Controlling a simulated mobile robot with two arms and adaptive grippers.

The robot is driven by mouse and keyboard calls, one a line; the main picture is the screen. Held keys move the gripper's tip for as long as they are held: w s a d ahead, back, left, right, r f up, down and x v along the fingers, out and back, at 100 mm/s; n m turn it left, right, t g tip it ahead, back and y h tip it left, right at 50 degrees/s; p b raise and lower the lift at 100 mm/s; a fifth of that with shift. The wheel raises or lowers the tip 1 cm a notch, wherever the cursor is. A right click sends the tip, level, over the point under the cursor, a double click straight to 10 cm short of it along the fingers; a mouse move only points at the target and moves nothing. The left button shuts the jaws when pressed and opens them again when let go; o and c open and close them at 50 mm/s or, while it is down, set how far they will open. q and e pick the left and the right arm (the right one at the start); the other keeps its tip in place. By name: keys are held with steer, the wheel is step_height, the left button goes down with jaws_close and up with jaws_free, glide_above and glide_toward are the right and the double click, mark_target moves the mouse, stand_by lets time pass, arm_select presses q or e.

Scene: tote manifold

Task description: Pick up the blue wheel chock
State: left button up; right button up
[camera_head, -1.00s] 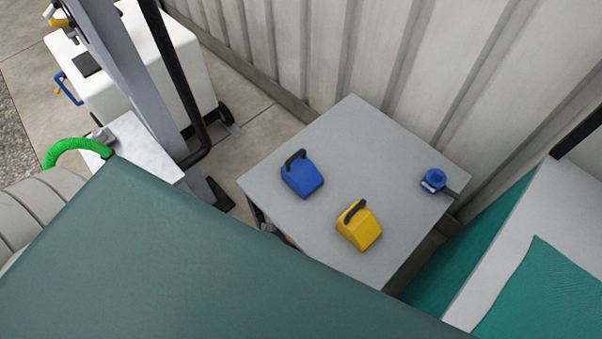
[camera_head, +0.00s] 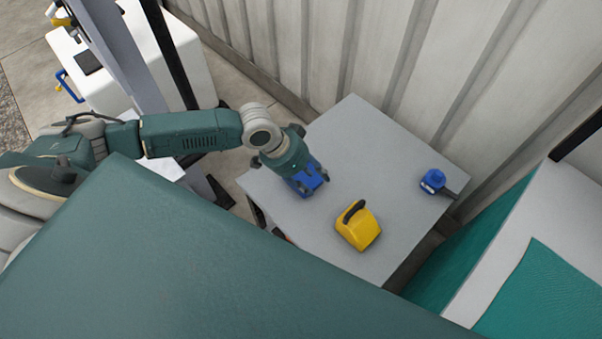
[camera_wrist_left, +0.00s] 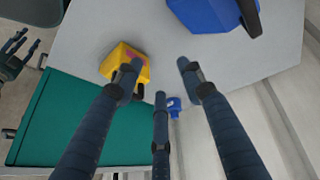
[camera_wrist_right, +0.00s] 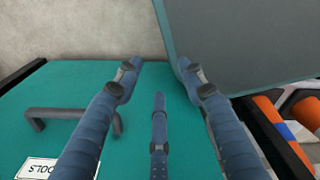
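The blue wheel chock (camera_head: 314,183) stands on the grey table, partly hidden by my left gripper (camera_head: 308,181), which is over it. In the left wrist view the blue chock (camera_wrist_left: 203,14) and its dark handle show at the top edge, beyond the spread fingertips. My left gripper is open, with nothing between its fingers. I cannot tell from these views how high it is above the chock. My right gripper (camera_wrist_right: 156,75) is open and empty in the right wrist view, above a teal surface. It is outside the head view.
A yellow chock (camera_head: 358,228) with a dark handle is on the table (camera_head: 375,140), near the blue one. A small blue object (camera_head: 432,181) is at the table's right corner. A corrugated wall (camera_head: 330,50) stands behind. A teal-and-white cabinet (camera_head: 530,230) is at right.

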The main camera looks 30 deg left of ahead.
arm_select(q)
steer(key=w+a+r+n, duration=0.2)
steer(key=a, duration=0.4)
steer(key=w+a+r+n, duration=0.1)
steer(key=a+r, duration=0.1)
steer(key=a, duration=0.3)
steer(key=shift+t+y, duration=0.3)
steer(key=shift+y, duration=0.1)
steer(key=x, duration=0.5)
steer(key=shift+w+a+f, duration=0.2)
steer(key=shift+a+f, duration=0.1)
steer(key=shift+w+x, duration=0.2)
steer(key=shift+x, duration=1.15)
steer(key=shift+w+x, duration=0.2)
steer(key=shift+x, duration=1.15)
steer(key=shift+a+r, duration=0.15)
steer(key=shift+a, duration=0.1)
steer(key=shift+c, duration=0.5)
jaws_close()
